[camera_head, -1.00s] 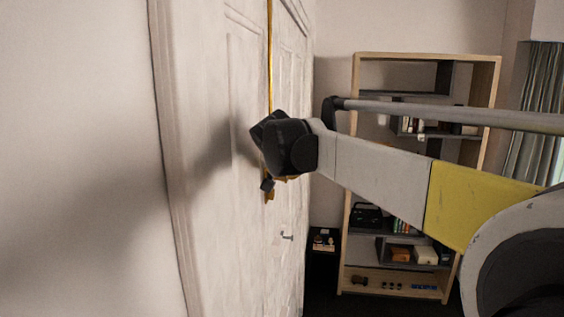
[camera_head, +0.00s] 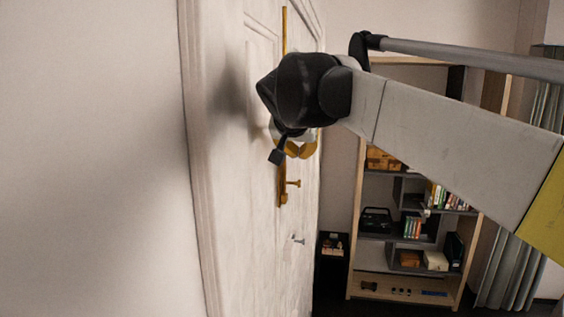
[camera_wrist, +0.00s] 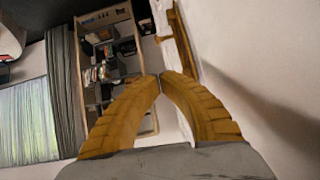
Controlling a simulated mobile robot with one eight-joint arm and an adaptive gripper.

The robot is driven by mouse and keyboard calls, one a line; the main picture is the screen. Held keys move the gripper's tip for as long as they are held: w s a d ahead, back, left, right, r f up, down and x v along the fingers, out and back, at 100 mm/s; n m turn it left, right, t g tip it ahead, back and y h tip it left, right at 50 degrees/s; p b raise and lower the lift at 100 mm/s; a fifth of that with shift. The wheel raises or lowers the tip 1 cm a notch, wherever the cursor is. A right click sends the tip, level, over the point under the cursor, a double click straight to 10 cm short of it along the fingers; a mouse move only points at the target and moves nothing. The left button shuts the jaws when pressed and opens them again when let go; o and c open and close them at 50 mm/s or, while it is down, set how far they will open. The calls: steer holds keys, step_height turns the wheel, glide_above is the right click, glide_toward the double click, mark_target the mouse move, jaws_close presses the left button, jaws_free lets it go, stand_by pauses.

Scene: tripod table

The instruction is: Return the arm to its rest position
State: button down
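My arm reaches from the right side of the head view towards the white door. My gripper (camera_head: 303,152) hangs at its end, in front of the door, with its yellow-brown fingers in view below the dark wrist. In the wrist view the two ridged fingers (camera_wrist: 160,77) curve inward and their tips come together, with nothing seen between them. The white door (camera_head: 265,215) has a long brass bar and a brass handle (camera_head: 293,183), just below the gripper in the head view. I cannot tell the exact gap between gripper and door.
A wooden shelf (camera_head: 353,270) with books and boxes stands at the back right, beside a grey curtain (camera_head: 500,275). A small dark stand (camera_head: 332,268) is between door and shelf. A plain wall (camera_head: 90,160) fills the left. The wrist view also shows a bright window (camera_wrist: 28,125).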

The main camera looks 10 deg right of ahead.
steer(key=shift+s+a+r, duration=0.15)
steer(key=shift+s+r, duration=0.05)
steer(key=shift+s, duration=0.1)
